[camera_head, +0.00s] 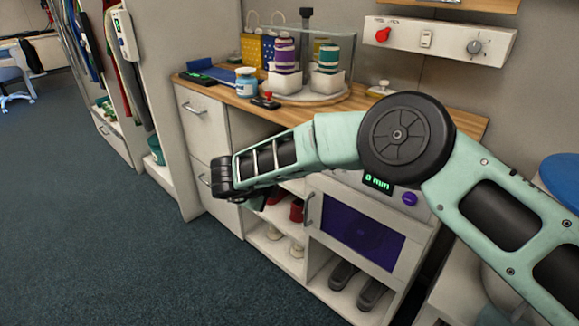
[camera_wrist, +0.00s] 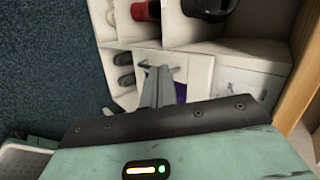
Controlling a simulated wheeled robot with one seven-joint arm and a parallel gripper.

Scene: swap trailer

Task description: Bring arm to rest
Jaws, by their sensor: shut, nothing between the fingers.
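My arm (camera_head: 335,140) stretches across the head view in front of the counter, bent at a large dark round joint. Its far end, a black wrist joint (camera_head: 224,178), hangs in front of the white drawers. My gripper (camera_wrist: 158,72) shows in the wrist view with its two grey fingers together and nothing between them. The fingers point toward the shelves and the cabinet front. In the head view the fingers are mostly hidden behind the arm.
The wooden counter (camera_head: 222,90) holds spools on white blocks, a jar and a red-topped stamp. Below are drawers (camera_head: 205,118), a purple-windowed oven (camera_head: 350,235) and shelves with shoes (camera_head: 372,292). The dark carpet (camera_head: 110,235) at left is clear.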

